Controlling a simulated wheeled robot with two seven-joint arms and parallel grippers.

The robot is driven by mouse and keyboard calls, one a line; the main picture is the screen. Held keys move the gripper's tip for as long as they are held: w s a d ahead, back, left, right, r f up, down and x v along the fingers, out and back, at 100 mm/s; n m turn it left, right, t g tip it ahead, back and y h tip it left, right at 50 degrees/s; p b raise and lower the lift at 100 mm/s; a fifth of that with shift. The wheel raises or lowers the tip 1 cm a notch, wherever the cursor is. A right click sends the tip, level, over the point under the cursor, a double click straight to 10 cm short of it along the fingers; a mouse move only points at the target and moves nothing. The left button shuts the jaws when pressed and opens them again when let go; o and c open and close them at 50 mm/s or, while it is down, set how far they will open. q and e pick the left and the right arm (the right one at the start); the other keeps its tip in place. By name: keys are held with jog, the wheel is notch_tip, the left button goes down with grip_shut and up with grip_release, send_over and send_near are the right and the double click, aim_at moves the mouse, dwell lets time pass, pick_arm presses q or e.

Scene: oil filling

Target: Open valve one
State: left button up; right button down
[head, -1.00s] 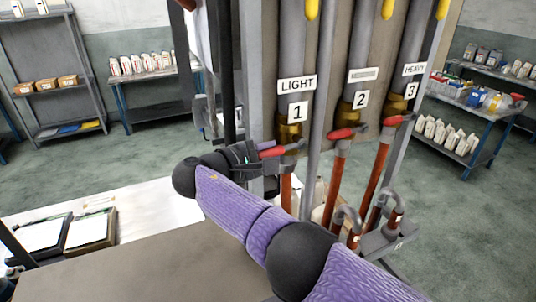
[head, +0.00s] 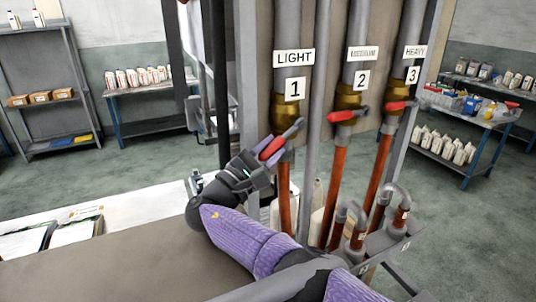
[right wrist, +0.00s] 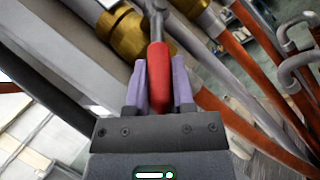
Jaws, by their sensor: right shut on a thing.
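Valve one is on the pipe labelled LIGHT and 1 (head: 293,72). Its red handle (head: 275,147) sits below a brass fitting (head: 285,107) and is tilted, with its grip end low on the left. My right gripper (head: 262,158) is shut on that red handle. In the right wrist view the red handle (right wrist: 159,80) lies between the two purple fingers of my right gripper (right wrist: 160,92), and the brass fitting (right wrist: 122,32) is above it. My left gripper is not in view.
The red handles of valve two (head: 347,115) and valve three (head: 400,106) lie roughly level to the right. Orange hoses (head: 334,190) and bent grey pipes (head: 345,212) stand close by below. A grey-brown tabletop (head: 130,268) is in front.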

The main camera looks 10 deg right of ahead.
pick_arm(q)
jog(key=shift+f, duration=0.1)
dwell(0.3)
pick_arm(e)
jog(key=shift+c, duration=2.3)
grip_release()
